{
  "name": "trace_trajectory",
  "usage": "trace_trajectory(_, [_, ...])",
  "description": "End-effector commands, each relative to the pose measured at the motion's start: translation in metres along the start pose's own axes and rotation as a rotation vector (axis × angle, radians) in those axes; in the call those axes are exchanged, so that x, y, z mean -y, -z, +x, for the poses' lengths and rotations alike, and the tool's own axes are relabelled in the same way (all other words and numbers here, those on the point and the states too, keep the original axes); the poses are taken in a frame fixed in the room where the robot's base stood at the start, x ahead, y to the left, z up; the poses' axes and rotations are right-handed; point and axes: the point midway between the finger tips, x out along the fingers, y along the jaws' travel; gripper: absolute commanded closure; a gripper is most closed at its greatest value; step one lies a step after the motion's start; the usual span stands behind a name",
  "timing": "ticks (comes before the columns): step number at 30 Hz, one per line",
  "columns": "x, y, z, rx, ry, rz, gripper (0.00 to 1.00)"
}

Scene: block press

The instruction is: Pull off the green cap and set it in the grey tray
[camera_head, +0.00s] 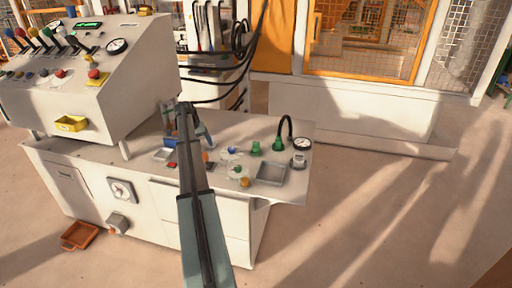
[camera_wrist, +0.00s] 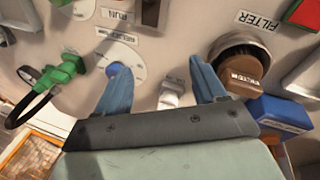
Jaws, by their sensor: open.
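A green cap-like piece (camera_head: 256,149) stands on the right part of the bench top in the head view. Right beside it is a green fitting (camera_head: 278,144) by a black hose; I cannot tell for certain which is the cap. The wrist view shows a green fitting with a black hose (camera_wrist: 68,68) at left, outside my fingers. The grey tray (camera_head: 271,174) sits at the bench's right front and looks empty. My gripper (camera_wrist: 158,82) is open with blue fingers apart and nothing held. In the head view my arm partly hides it, left of the green pieces.
A blue button (camera_wrist: 112,68) is by one finger, a brown FILTER knob (camera_wrist: 243,68) by the other, and a small white switch (camera_wrist: 172,92) between. A gauge (camera_head: 301,144) stands behind the tray. A sloped control console (camera_head: 110,75) rises at left.

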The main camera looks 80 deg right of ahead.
Motion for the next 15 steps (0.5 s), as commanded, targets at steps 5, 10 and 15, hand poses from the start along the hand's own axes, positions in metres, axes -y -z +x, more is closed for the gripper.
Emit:
trace_trajectory(5, [-0.065, 0.020, 0.012, 0.046, 0.061, 0.089, 0.30])
trace_trajectory(10, [-0.126, 0.033, 0.021, 0.082, 0.119, 0.168, 0.30])
trace_trajectory(15, [-0.185, 0.042, 0.029, 0.112, 0.178, 0.243, 0.30])
